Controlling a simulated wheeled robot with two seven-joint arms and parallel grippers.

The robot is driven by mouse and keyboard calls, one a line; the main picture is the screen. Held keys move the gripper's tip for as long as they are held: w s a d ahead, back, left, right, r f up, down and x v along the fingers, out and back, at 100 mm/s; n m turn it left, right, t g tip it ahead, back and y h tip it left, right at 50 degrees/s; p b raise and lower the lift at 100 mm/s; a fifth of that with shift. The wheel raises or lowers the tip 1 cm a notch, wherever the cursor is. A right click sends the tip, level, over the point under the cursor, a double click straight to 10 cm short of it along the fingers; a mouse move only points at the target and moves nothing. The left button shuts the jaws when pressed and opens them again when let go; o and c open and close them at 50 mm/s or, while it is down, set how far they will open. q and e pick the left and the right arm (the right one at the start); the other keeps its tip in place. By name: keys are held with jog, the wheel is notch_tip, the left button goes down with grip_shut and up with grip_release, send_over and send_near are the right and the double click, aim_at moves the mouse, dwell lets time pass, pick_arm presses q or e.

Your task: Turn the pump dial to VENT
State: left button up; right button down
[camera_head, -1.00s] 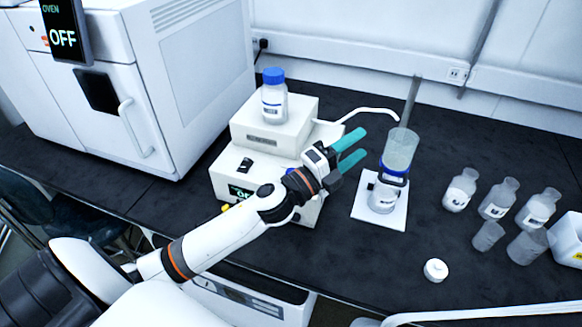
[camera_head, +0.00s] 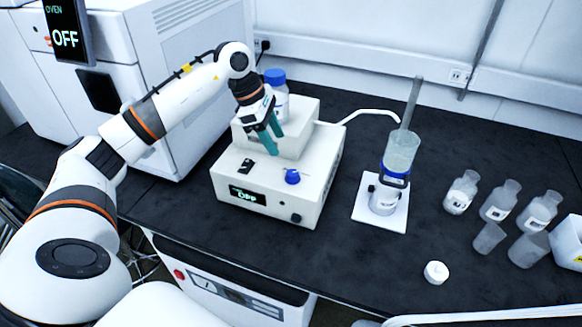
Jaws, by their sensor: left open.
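The pump is a white two-step box (camera_head: 325,165) with a small display on its front that appears to read OFF (camera_head: 247,195). A blue knob (camera_head: 292,177) sits on its lower top face, and a black knob (camera_head: 296,218) is on its front at the right. I cannot tell which knob is the dial, nor read any VENT mark. My left gripper (camera_head: 271,143) is open and empty, its teal fingers pointing down above the lower top face, behind and left of the blue knob and apart from it. My right gripper is not in view.
A blue-capped bottle (camera_head: 281,105) stands on the pump's upper step, partly hidden by my left gripper. A black switch (camera_head: 246,166) is left of the blue knob. Several bottles and a white cap (camera_head: 436,272) are farther right.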

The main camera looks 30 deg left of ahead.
aim_at(293, 173)
pick_arm(q)
jog(key=p+x, duration=0.2)
jog(key=x, duration=0.8)
jog(key=shift+w+d+f, duration=0.1)
jog(key=shift+d+f, duration=0.05)
jog(key=c, duration=1)
